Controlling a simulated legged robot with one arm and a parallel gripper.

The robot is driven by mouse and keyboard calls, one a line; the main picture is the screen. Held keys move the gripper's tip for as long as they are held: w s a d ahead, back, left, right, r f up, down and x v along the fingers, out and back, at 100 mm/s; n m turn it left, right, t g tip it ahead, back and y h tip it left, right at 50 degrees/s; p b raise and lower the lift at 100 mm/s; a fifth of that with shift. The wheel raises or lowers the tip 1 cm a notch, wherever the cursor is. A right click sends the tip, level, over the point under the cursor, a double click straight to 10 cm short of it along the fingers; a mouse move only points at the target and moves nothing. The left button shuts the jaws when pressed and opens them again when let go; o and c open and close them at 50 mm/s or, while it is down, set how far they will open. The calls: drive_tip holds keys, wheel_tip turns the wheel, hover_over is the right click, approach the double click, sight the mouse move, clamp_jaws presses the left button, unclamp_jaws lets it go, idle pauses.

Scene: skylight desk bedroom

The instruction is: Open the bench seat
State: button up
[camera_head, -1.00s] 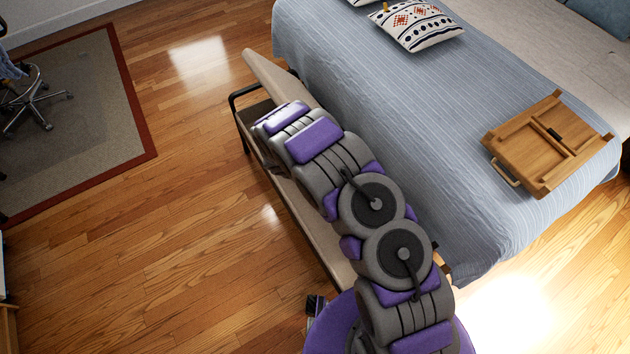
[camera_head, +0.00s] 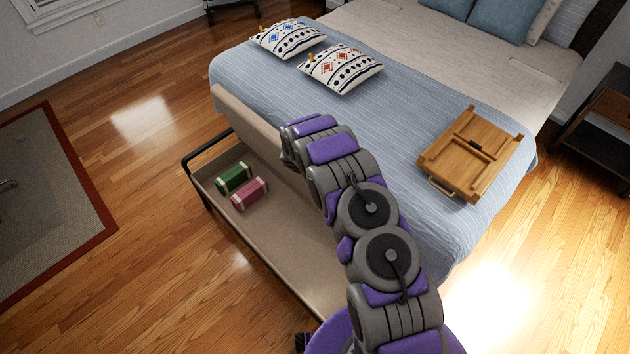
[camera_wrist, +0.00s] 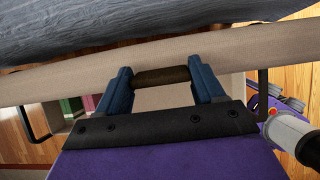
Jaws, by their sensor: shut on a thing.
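The bench (camera_head: 285,262) stands at the foot of the bed, with a beige interior and a black metal frame. Its beige seat lid (camera_head: 244,117) is raised and tilted up toward the bed. Inside the box lie a green box (camera_head: 234,178) and a pink box (camera_head: 249,194). In the wrist view, my gripper (camera_wrist: 162,78) is shut on a brown handle (camera_wrist: 150,77) at the edge of the lid (camera_wrist: 230,48). In the head view my arm hides the gripper and part of the lid.
The bed (camera_head: 395,140) with a blue striped blanket is right behind the lid. A wooden tray (camera_head: 470,152) and two patterned pillows (camera_head: 340,68) lie on it. Free wooden floor (camera_head: 120,230) is at the left, with a rug (camera_head: 45,190) beyond.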

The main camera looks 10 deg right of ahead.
drive_tip(key=shift+w+d+r, duration=0.15)
drive_tip(key=shift+w+d, duration=0.25)
drive_tip(key=shift+d, duration=0.05)
drive_tip(key=o, duration=1.5)
drive_tip(key=shift+a, duration=0.1)
drive_tip(key=v, duration=1.7)
drive_tip(key=shift+s+a, duration=0.15)
drive_tip(key=shift+a, duration=0.1)
